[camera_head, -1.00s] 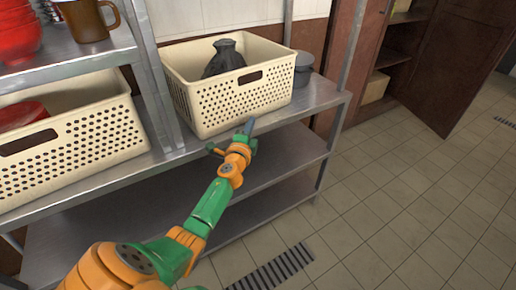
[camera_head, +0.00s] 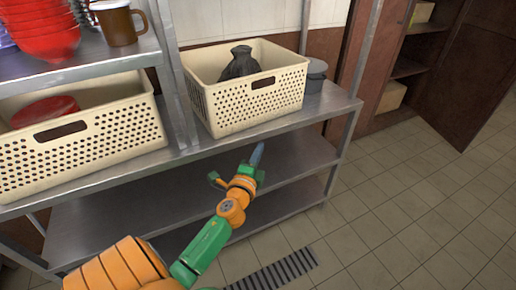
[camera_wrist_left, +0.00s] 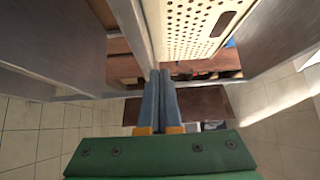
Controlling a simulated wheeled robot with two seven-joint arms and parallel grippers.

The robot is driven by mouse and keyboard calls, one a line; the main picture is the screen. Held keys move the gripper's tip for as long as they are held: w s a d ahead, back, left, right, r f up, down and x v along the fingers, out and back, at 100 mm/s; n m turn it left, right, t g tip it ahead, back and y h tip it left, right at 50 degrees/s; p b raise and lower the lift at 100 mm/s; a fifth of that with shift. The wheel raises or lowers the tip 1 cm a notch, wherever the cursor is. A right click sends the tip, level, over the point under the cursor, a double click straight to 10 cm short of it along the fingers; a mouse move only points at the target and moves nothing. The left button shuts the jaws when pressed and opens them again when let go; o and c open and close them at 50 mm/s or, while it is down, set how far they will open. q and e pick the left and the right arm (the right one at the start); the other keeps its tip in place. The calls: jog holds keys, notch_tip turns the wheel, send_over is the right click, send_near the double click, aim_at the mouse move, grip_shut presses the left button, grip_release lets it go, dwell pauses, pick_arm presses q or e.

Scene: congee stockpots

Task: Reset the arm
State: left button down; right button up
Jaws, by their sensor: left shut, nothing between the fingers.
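My left arm, orange and green, comes in from the lower left in the head view. Its gripper (camera_head: 257,155) is in front of the steel shelf (camera_head: 290,143), below the right-hand basket and apart from it. In the left wrist view the two blue-grey fingers (camera_wrist_left: 159,90) lie side by side, shut, with nothing held. My right gripper is in neither view.
A cream perforated basket (camera_head: 255,112) holding a dark bag (camera_head: 239,64) stands on the shelf. Another cream basket (camera_head: 85,150) stands to the left. A grey pot (camera_head: 316,72) sits behind. Red bowls (camera_head: 45,35) and a brown mug (camera_head: 118,25) stand upper left. Tiled floor (camera_head: 400,200) is open at right.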

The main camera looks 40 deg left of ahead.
pick_arm(q)
jog(key=s+d+f+n+g+h+p, duration=0.1)
jog(key=s+d+f+g+p, duration=0.15)
jog(key=f, duration=0.45)
jog(key=s+d+f+n+g+h+p, duration=0.1)
jog(key=s+d+f+n+g+h, duration=0.15)
jog(key=f, duration=0.45)
jog(key=s+d+f+n+g+h+p, duration=0.1)
jog(key=s+d+f+g, duration=0.1)
jog(key=s+f, duration=0.3)
jog(key=s+d+f+n+g+h+p, duration=0.1)
jog(key=s+d+f+n+g, duration=0.1)
jog(key=s, duration=0.7)
jog(key=s+d+f+n+g+h+p, duration=0.1)
jog(key=s+d+f+n+g, duration=0.1)
jog(key=s+f, duration=0.5)
jog(key=s+d+f+n+g+h+p, duration=0.1)
jog(key=s+d+f+g, duration=0.3)
jog(key=s, duration=0.7)
jog(key=shift+s+d+f+n+p, duration=0.35)
jog(key=shift+d+n, duration=0.3)
jog(key=shift+d, duration=0.45)
